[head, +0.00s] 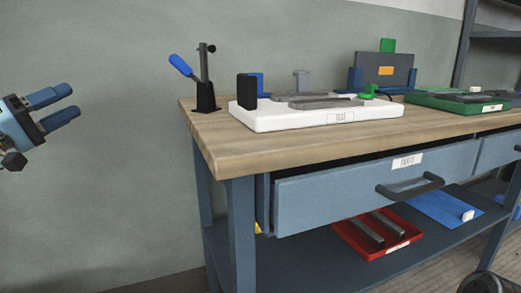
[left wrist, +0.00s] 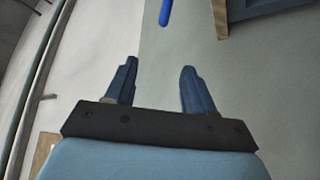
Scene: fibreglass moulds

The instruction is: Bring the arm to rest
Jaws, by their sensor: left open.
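My left gripper (head: 72,106) is at the left edge of the head view, in free air in front of the wall and left of the workbench. Its two blue fingers are apart with nothing between them. The left wrist view also shows the open fingers (left wrist: 158,85), with bare floor or wall beyond them. My right gripper is not clearly seen in either view.
The wooden workbench (head: 230,150) holds a blue-handled lever (head: 184,66), a white tray (head: 290,122) and a green tray (head: 440,102). Its drawer (head: 330,196) stands slightly open. A red tray (head: 345,236) is on the lower shelf. The space around my left gripper is clear.

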